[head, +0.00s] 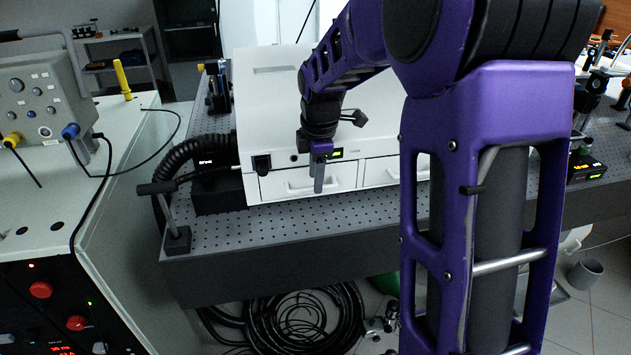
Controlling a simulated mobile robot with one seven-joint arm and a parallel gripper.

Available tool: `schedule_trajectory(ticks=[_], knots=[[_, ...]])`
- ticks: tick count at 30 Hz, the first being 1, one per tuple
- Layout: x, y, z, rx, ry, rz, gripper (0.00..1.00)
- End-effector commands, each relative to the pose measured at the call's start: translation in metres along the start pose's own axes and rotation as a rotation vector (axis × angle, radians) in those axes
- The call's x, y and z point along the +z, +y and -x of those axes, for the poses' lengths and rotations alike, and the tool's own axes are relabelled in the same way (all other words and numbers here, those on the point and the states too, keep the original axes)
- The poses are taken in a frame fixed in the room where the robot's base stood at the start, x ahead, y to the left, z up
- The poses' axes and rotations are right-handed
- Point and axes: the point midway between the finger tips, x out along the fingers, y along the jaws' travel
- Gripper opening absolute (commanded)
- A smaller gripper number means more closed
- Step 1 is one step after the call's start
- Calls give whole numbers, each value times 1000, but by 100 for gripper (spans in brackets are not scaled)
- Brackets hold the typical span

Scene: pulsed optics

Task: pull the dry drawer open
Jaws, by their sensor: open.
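A white cabinet (277,110) stands on the perforated optical table. Its front has two drawer fronts side by side, a left one (277,187) and a right one (405,172), each with a pale handle. Both look shut. I cannot read a label that tells which is the dry drawer. My gripper (319,186) points down in front of the cabinet, near the right end of the left drawer. It appears apart from the handle (311,186) and holds nothing that I can see. My purple arm hides the right part of the cabinet front.
The perforated table (240,232) has free room along its front edge. A post with a dark rod (177,215) stands at its left corner beside a black corrugated hose (190,152). Coiled cables (300,320) lie on the floor. A control console (40,110) is on the left.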

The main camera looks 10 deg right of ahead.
Motion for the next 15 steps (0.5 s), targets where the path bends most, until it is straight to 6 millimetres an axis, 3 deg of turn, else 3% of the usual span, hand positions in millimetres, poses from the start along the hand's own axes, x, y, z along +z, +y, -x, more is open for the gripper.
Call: schedule_trajectory(ticks=[5,14,15], knots=[[0,0,-14,-1,0,0,45],[0,0,-15,0,-1,0,45],[0,0,-15,0,0,0,37]])
